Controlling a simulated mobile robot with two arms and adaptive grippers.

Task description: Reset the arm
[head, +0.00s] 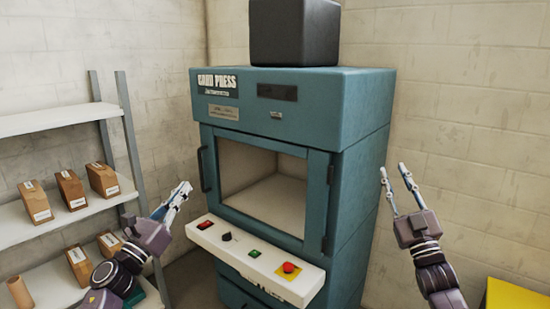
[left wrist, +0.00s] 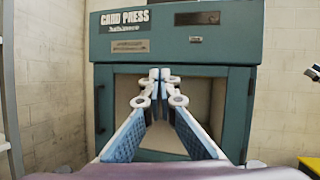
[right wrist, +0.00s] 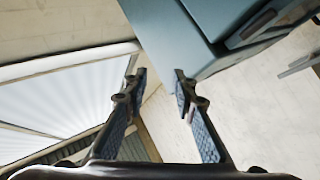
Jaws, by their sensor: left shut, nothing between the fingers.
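My left gripper (head: 184,188) is raised in front of the left side of the teal card press (head: 350,110). Its fingertips meet with nothing between them, which also shows in the left wrist view (left wrist: 160,76). My right gripper (head: 394,168) points up to the right of the press, in front of the wall. Its fingers are apart and empty, as the right wrist view (right wrist: 159,86) shows. Neither gripper touches the press.
The press has an open-looking chamber (head: 275,195) and a white control panel (head: 215,240) with a red button (head: 290,268). A grey shelf (head: 50,120) with several brown boxes stands left. A dark box (head: 295,35) sits on the press. A yellow surface (head: 515,295) is lower right.

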